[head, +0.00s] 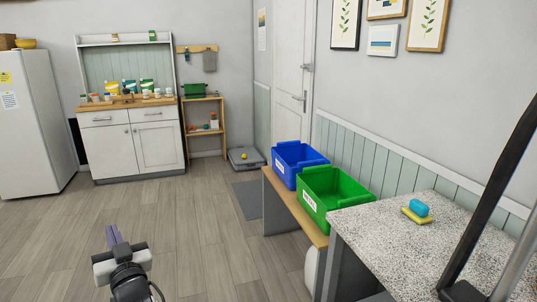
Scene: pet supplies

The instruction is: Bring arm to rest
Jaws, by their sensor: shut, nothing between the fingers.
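My gripper (112,233) shows at the bottom left of the head view, over the open wooden floor. Its purple fingers point up and away from me and are shut with nothing between them. The pale gripper body and the dark wrist sit below the fingers at the picture's bottom edge. The gripper touches nothing that I can see. The rest of the arm is cut off by the frame.
A speckled counter (385,237) at the right holds a blue-and-yellow sponge-like item (418,208). A green bin (337,215) and a blue bin (284,172) stand on a low bench. A cabinet (157,147) and fridge (32,130) stand far left. The middle floor is clear.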

